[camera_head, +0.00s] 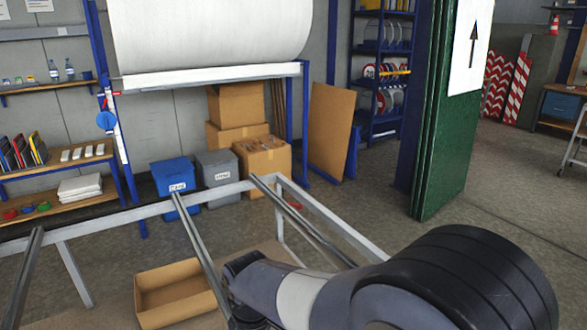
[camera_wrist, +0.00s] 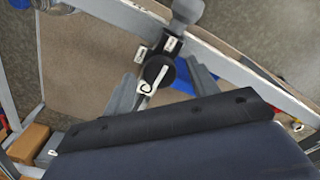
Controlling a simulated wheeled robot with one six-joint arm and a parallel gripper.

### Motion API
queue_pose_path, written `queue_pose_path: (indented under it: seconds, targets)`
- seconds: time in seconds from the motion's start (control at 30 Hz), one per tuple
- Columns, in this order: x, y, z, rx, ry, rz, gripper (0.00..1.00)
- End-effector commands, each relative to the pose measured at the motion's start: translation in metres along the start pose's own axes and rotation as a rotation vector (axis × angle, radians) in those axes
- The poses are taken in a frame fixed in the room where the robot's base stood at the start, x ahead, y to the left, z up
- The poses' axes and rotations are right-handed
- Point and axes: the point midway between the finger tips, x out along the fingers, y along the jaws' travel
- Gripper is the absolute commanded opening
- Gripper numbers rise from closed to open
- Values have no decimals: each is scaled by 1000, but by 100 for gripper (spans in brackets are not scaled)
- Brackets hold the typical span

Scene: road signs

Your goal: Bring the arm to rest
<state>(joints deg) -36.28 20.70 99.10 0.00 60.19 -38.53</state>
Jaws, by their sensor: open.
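My arm (camera_head: 330,292) reaches from the lower right of the head view to the left, over a grey metal frame (camera_head: 335,225). Its far end is beside an open cardboard box (camera_head: 178,313); the fingers are not clearly visible there. In the wrist view my gripper (camera_wrist: 163,82) has two grey fingers spread apart. A dark round part with a white curl shows between them, beyond the dark wrist edge. I cannot tell what it is or whether the fingers touch it. I see nothing clearly held.
Metal rails cross the frame near my arm. Blue (camera_head: 175,182) and grey (camera_head: 219,176) bins and cardboard boxes (camera_head: 262,155) stand behind it. A shelf (camera_head: 75,198) is at the left, a green partition (camera_head: 443,130) at the right. Open floor (camera_head: 520,190) lies right of it.

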Motion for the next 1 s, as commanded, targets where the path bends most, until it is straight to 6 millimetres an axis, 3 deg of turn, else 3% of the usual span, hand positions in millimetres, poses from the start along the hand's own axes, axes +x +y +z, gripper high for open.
queue_pose_path:
  seconds: [0.2, 0.77, 0.8, 1.0]
  targets:
    - [-3, 0, 0, -48, 1, 1, 56]
    - [-113, 0, -1, -45, 5, 4, 56]
    - [-98, 0, 0, -45, -4, -4, 56]
    - [-56, -1, 1, -45, -5, -4, 56]
